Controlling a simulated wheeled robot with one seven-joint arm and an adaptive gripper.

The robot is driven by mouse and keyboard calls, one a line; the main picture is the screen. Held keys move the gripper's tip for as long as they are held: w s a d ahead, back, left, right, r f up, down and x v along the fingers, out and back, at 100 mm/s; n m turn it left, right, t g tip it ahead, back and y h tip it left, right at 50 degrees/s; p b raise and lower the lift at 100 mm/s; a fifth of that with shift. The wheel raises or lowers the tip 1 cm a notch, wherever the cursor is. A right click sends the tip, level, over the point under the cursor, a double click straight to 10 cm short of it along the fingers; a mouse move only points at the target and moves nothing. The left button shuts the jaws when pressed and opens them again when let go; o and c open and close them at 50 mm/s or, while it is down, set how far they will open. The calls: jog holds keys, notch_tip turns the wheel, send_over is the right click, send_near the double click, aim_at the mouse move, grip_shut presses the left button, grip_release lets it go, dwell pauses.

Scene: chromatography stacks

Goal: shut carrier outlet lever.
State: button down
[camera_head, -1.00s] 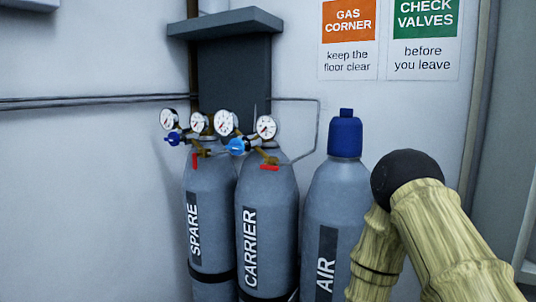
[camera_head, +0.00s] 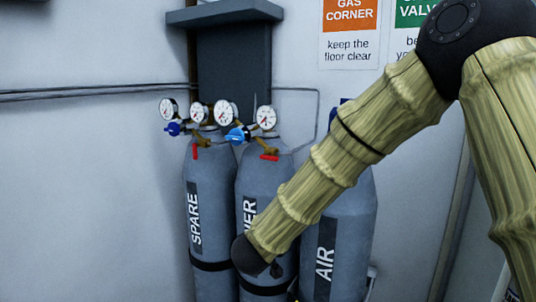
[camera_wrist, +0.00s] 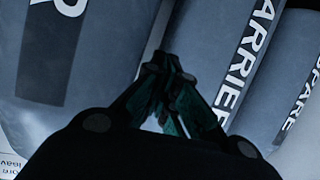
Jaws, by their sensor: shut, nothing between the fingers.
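The carrier cylinder (camera_head: 265,180) is the grey middle one, with its label partly hidden behind my arm. Its outlet lever (camera_head: 269,157) is the small red handle at the regulator's outlet, lying roughly level. The blue regulator knob (camera_head: 238,135) sits just left of it. In the wrist view my gripper (camera_wrist: 165,62) is shut and empty, in front of the cylinders. The carrier cylinder (camera_wrist: 252,60) shows right of the fingers, and its lever is out of that view. In the head view my arm crosses low in front of the carrier cylinder, with the wrist well below the lever.
The spare cylinder (camera_head: 205,215) stands at left, with its own red lever (camera_head: 195,153) hanging down. The air cylinder (camera_head: 350,225) stands at right, its top behind my arm. A dark bracket (camera_head: 225,15) and thin pipes are on the wall. The left side is clear.

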jog(key=s+a+r+m+h, duration=0.1)
jog(key=s+a+r, duration=0.2)
jog(key=r, duration=0.7)
jog(key=s+a+r+m, duration=0.1)
jog(key=s+a+r, duration=0.1)
jog(key=r, duration=0.9)
jog(key=s+a+r+h, duration=0.1)
jog(key=s+a+r, duration=0.2)
jog(key=r, duration=0.8)
jog(key=shift+s+a+m+h+p, duration=0.3)
jog(key=shift+a+m, duration=0.1)
jog(key=shift+a, duration=0.05)
jog(key=shift+w, duration=0.1)
jog(key=p, duration=0.2)
send_over(269, 158)
jog(key=s, duration=0.1)
jog(key=shift+s+f, duration=0.2)
jog(key=shift+f, duration=3)
jog(key=shift+a, duration=0.1)
